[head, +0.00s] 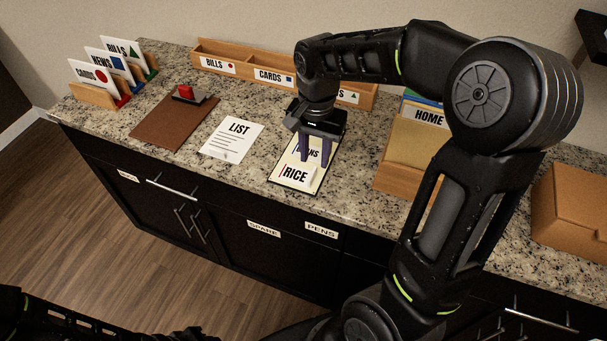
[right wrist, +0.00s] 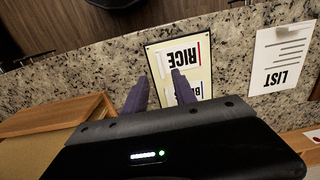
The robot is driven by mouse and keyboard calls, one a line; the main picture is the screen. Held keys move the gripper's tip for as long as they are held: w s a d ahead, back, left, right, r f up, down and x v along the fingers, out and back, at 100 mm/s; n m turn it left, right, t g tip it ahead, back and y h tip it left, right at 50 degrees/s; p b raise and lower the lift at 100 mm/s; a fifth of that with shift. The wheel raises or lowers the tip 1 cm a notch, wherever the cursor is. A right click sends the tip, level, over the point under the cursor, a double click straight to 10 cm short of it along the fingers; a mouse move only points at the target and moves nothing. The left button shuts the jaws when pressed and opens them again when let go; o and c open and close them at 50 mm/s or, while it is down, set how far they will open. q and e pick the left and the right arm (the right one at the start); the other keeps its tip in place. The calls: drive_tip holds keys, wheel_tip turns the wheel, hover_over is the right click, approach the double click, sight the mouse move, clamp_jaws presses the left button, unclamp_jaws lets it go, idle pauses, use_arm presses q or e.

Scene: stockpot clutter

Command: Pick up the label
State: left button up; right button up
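Two white labels lie on a cream board with a dark edge (head: 318,178) on the counter. The RICE label (head: 296,175) is at the board's front; in the right wrist view (right wrist: 181,52) it appears upside down. The second label (head: 299,152) reads partly as "...NS", and my fingers hide part of it; in the right wrist view only its edge shows (right wrist: 195,91). My right gripper (head: 315,158) points down over the board, its purple fingers apart with nothing seen between them. I cannot tell whether they touch the board. My left gripper is out of view.
A LIST sheet (head: 232,138) and a brown mat (head: 166,122) with a red-topped stamp lie to the left. A wooden sorter (head: 218,68) stands behind, and a HOME file box (head: 408,150) to the right. The counter's front edge is close to the board.

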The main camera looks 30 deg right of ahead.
sight(313, 171)
wheel_tip(313, 171, down, 5)
drive_tip(key=shift+a+r+p, duration=0.1)
drive_tip(key=shift+p, duration=0.35)
idle(0.3)
clamp_jaws()
idle(0.4)
